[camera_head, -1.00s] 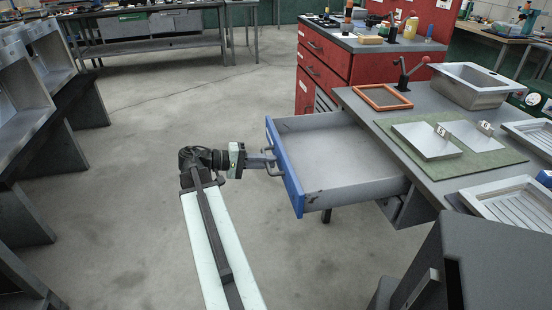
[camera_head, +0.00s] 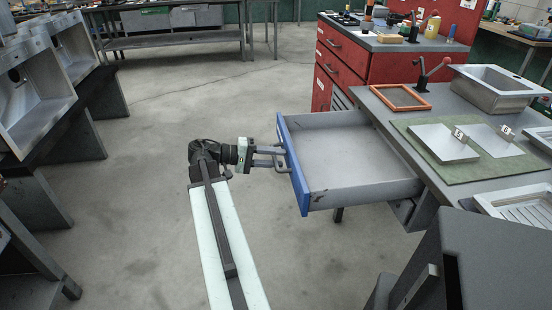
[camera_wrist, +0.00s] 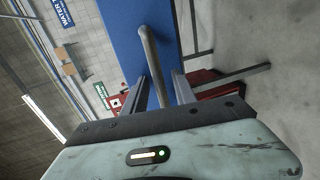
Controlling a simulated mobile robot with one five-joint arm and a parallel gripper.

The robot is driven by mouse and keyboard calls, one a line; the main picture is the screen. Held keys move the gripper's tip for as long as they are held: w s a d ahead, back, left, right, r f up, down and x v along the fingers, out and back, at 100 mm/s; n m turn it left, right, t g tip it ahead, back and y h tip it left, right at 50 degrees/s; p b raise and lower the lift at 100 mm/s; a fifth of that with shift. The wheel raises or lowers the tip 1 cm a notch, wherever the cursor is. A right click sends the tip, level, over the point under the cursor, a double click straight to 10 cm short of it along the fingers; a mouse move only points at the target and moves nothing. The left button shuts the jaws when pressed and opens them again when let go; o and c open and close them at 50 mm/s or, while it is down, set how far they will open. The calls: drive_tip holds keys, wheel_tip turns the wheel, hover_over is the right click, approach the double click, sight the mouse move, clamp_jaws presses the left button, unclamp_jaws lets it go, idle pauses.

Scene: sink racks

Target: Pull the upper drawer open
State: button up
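The upper drawer (camera_head: 350,160) is a grey tray with a blue front (camera_head: 293,165). It stands well out from under the grey worktop (camera_head: 440,130), and its inside looks empty. A grey bar handle (camera_head: 283,161) sticks out from the blue front; it also shows in the wrist view (camera_wrist: 151,55). My gripper (camera_head: 271,156) is at the handle. In the wrist view its two fingers (camera_wrist: 160,88) stand apart, with the handle bar between them and a gap on either side.
A red drawer cabinet (camera_head: 350,65) stands behind the worktop. An orange frame (camera_head: 403,97), a sink basin (camera_head: 495,88) and a green mat (camera_head: 440,172) with numbered plates lie on top. Bare floor (camera_head: 130,210) is free to the left.

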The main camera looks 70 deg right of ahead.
drive_tip(key=p+v, duration=0.1)
drive_tip(key=v, duration=0.6)
drive_tip(key=shift+w+a, duration=0.2)
drive_tip(key=shift+w, duration=0.15)
